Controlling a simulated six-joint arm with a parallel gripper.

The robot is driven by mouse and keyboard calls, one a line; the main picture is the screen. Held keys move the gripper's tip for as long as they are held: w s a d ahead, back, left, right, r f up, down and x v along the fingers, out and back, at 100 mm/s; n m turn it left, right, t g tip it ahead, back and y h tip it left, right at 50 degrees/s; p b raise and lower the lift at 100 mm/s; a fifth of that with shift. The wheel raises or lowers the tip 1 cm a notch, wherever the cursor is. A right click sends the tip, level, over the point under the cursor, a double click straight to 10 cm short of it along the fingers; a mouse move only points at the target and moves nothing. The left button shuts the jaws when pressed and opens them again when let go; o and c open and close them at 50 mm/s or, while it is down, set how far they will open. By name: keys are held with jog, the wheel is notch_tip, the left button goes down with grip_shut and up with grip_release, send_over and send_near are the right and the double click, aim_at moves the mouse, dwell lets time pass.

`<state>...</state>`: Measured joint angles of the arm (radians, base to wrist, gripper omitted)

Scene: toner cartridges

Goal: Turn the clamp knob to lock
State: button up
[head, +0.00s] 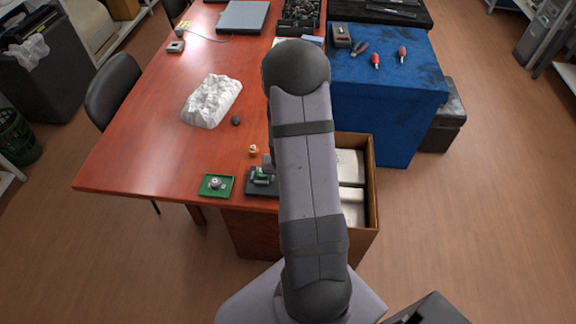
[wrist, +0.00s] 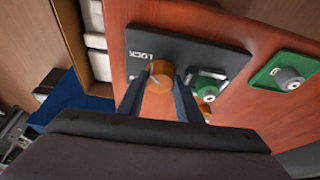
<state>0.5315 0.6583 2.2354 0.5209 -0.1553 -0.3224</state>
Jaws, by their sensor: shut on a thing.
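The orange clamp knob (wrist: 161,70) stands on a dark plate (wrist: 190,52) with the word LOCK printed in white beside it. A pale pointer mark shows on the knob; I cannot tell exactly where it points. A second label is mostly hidden by a finger. My gripper (wrist: 159,86) has its two dark fingers on either side of the knob and is shut on it. A green and silver part (wrist: 208,86) sits on the same plate. In the head view the dark plate (head: 262,190) shows at the table's front edge, and my arm hides the knob and gripper.
A green board with a round silver part (head: 216,184) lies left of the plate. A small orange-and-white item (head: 253,151) and a dark ball (head: 236,120) are behind. A crumpled white bag (head: 211,101) lies farther back. An open box (head: 371,185) stands to the right.

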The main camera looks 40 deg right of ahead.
jog(key=shift+m+p, duration=0.4)
jog(key=shift+p, duration=0.25)
jog(key=o, duration=1)
jog(key=shift+o, duration=0.2)
jog(key=shift+r, duration=0.15)
jog(key=p+v, duration=0.2)
jog(key=v, duration=0.5)
jog(key=shift+p, duration=0.4)
jog(key=shift+a, duration=0.15)
